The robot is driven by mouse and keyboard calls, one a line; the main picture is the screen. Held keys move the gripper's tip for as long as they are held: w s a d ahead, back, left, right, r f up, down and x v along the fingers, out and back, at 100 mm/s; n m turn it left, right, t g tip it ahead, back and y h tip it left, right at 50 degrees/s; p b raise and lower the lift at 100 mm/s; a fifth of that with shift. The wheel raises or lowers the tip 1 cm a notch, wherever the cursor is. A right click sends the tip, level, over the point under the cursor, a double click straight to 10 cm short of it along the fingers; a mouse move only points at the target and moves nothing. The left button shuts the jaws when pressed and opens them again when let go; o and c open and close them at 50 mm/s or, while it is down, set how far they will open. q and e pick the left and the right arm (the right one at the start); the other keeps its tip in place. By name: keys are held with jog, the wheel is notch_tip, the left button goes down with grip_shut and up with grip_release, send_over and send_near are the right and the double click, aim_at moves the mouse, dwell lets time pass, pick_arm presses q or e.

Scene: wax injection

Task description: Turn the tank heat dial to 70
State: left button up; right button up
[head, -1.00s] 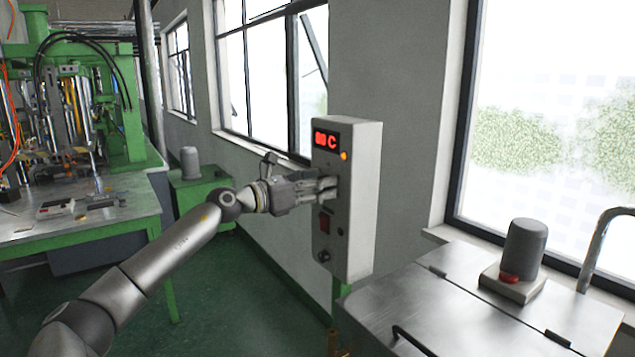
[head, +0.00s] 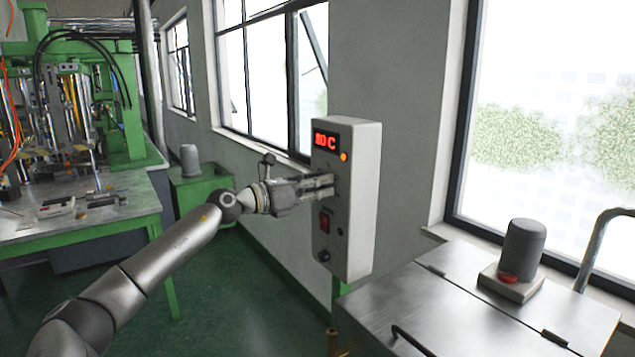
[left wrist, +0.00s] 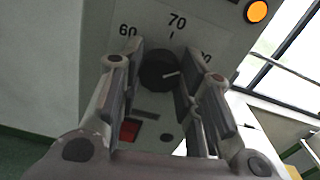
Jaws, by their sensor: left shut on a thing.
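The control box (head: 352,230) is pale grey and mounted by the wall; its red display (head: 325,141) shows a blurred number ending in 0, then C. The black heat dial (left wrist: 158,72) sits on its face, with a scale marked 60, 70 and a partly hidden mark on the right. The dial's white pointer line points right, well clockwise of 70. My left gripper (head: 330,187) is at the box face, shut on the dial, with a finger on each side in the left wrist view (left wrist: 160,62). My right gripper is not in view.
An orange lamp (head: 344,156), a red switch (head: 324,223) and a black knob (head: 323,256) are on the box. A metal-topped unit (head: 470,300) with a grey cylinder (head: 524,247) stands at right. A green-framed workbench (head: 100,215) stands at left.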

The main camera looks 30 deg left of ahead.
pick_arm(q)
jog(key=shift+a+r+n+p, duration=0.1)
jog(key=shift+r+n+p, duration=0.05)
jog(key=shift+n+p, duration=4.4)
jog(key=shift+n+b, duration=0.45)
jog(key=shift+n, duration=0.3)
jog(key=o, duration=1)
jog(key=shift+s, duration=0.1)
jog(key=shift+v, duration=5.85)
